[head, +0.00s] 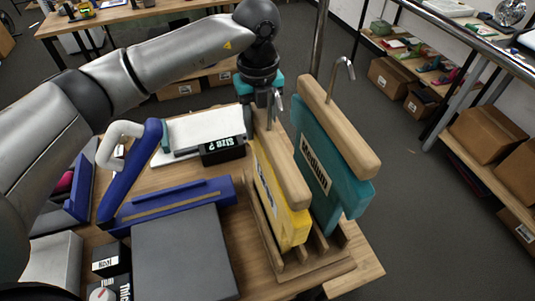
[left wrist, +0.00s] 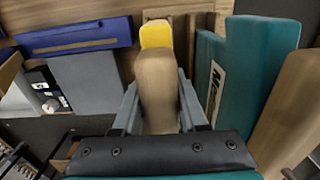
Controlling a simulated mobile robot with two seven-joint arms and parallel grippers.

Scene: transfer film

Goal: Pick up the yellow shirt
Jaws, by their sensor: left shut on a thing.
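My left gripper (head: 264,103) comes from above at the hanger's far end. In the left wrist view, the fingers of my left gripper (left wrist: 160,95) are shut on the wooden hanger (left wrist: 157,85), one on each side. The yellow shirt (left wrist: 156,34) shows beyond it. The fingertips are partly hidden in the head view. My right gripper is not in view.
A teal shirt (head: 318,150) on its own wooden hanger (head: 338,128) stands close on the right in the rack. On the left are a blue sealer-like tool (head: 175,200), a grey box (head: 182,255) and a black "Size ?" display (head: 222,150). Shelves with cardboard boxes (head: 487,133) stand far right.

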